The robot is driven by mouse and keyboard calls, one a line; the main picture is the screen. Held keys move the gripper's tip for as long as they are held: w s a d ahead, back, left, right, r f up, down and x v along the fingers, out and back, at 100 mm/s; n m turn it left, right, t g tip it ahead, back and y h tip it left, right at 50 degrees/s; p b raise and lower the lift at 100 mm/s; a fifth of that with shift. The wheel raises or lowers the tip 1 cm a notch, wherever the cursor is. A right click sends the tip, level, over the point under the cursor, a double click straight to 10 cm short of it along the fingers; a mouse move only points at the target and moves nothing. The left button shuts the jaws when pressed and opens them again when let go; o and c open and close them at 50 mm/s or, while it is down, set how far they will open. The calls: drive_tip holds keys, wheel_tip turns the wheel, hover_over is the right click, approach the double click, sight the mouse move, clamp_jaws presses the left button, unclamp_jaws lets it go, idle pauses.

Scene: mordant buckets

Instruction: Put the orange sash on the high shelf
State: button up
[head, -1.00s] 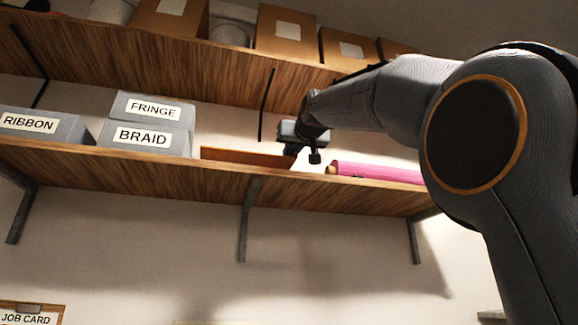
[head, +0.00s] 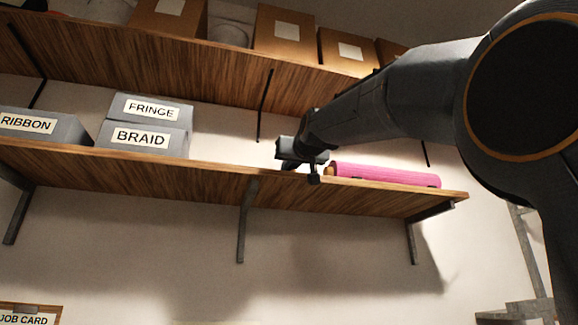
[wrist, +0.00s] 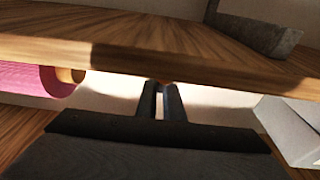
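The orange sash does not show in either view now. My gripper (head: 302,172) is at the front edge of the lower of two wooden shelves (head: 160,175), just left of a pink roll. In the wrist view my gripper (wrist: 160,88) shows two dark fingers with a narrow gap between them and nothing visible in it. The wrist view looks upside down, with the shelf's edge (wrist: 130,45) across its top. The shelf's upper surface is hidden from the head view, which looks up from below.
The pink roll (head: 385,175) lies to the right on this shelf. Grey boxes labelled RIBBON (head: 45,127), FRINGE (head: 150,108) and BRAID (head: 140,138) stand at left. The upper shelf (head: 130,60) above holds brown cartons (head: 285,32). The stretch between BRAID and my gripper looks clear.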

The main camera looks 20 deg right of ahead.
drive_tip(key=o, duration=0.4)
drive_tip(key=shift+r, duration=0.15)
drive_tip(key=s+b, duration=0.2)
drive_tip(key=s, duration=0.2)
drive_tip(key=s+f+b, duration=0.1)
drive_tip(key=s+b, duration=0.1)
drive_tip(key=s, duration=0.2)
drive_tip(key=s+b, duration=0.3)
drive_tip(key=s, duration=0.1)
drive_tip(key=shift+f, duration=0.4)
